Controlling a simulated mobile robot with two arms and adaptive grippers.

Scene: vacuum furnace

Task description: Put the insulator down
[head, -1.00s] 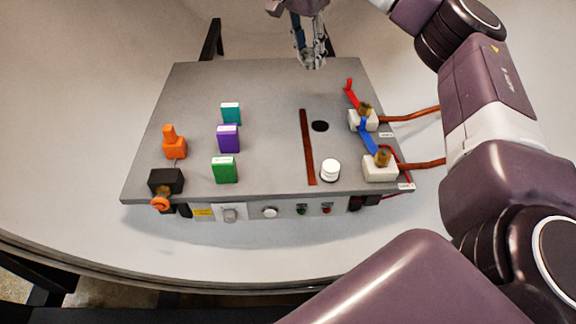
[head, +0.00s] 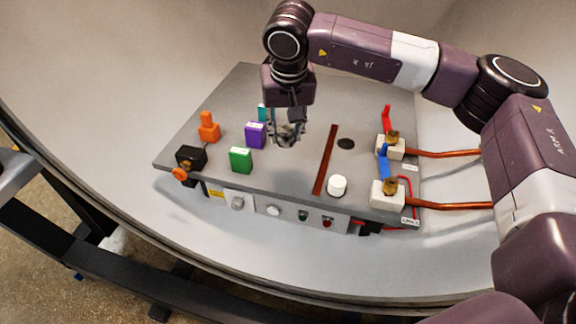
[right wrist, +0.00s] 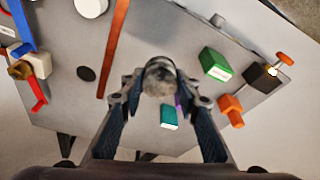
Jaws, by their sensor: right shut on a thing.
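My right gripper (head: 287,142) hangs above the middle of the grey panel, right of the purple block. Its fingers point down. In the right wrist view my right gripper (right wrist: 160,88) is shut on a grey, mottled, rounded piece, which I take as the insulator (right wrist: 159,72). In the head view the fingers mostly hide it. Whether it touches the panel I cannot tell. A dark round spot (head: 346,144) lies on the panel, right of the red-brown strip (head: 326,160). My left gripper is not in view.
The grey panel (head: 285,183) bears teal, purple (head: 255,135) and green (head: 241,160) blocks, an orange piece (head: 209,128) and a black box (head: 191,157). A white cylinder (head: 337,186) stands near the front. White terminal blocks with copper rods (head: 452,205) and red and blue levers (head: 383,160) are at right.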

